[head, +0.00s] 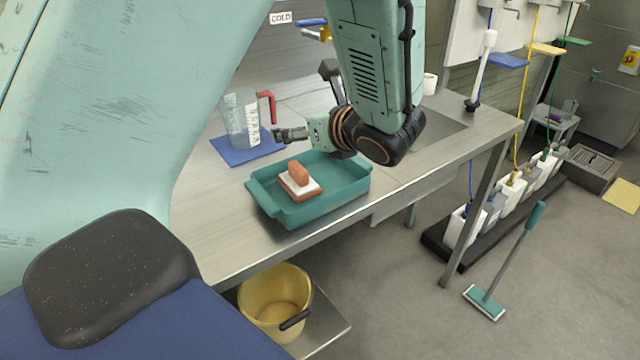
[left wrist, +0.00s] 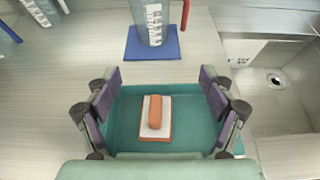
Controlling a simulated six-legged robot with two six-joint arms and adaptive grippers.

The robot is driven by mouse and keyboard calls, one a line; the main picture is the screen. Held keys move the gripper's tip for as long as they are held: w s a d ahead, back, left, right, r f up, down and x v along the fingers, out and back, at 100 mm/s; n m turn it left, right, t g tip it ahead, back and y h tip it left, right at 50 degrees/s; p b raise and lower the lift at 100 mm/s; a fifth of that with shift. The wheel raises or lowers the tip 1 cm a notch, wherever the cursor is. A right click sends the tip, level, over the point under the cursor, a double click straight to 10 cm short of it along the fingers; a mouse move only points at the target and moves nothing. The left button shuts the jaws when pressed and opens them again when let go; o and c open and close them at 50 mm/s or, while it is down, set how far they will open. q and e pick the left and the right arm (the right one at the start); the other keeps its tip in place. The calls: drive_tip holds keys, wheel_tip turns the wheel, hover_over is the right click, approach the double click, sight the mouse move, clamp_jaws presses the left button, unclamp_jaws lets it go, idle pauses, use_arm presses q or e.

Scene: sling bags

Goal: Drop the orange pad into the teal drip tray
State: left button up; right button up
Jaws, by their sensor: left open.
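The orange pad (head: 298,173), with a white layer and a rounded orange block on top, lies flat inside the teal drip tray (head: 352,193). In the left wrist view the pad (left wrist: 155,133) rests on the floor of the tray (left wrist: 195,128), left of its middle. My left gripper (head: 284,135) is open and empty, above the back side of the tray. In the left wrist view its fingers (left wrist: 160,105) stand wide apart, with the tray and pad seen between them and no contact with the pad. My right gripper is not in view.
A clear measuring jug (head: 240,120) with a red handle stands on a blue mat (head: 232,157) behind the tray. A sink (head: 440,130) is at the right. A yellow bucket (head: 262,300) sits on the lower shelf. The steel bench left of the tray is clear.

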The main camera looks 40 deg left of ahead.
use_arm(q)
wheel_tip(320, 180, up, 6)
drive_tip(key=shift+r, duration=0.25)
drive_tip(key=shift+a, duration=0.1)
wheel_tip(320, 180, down, 10)
drive_tip(key=shift+r, duration=0.25)
drive_tip(key=shift+r+p, duration=0.1)
drive_tip(key=shift+p, duration=0.2)
wheel_tip(320, 180, up, 4)
drive_tip(key=p, duration=0.3)
drive_tip(key=shift+s, duration=0.15)
drive_tip(key=shift+r+p, duration=0.15)
drive_tip(key=shift+p, duration=0.25)
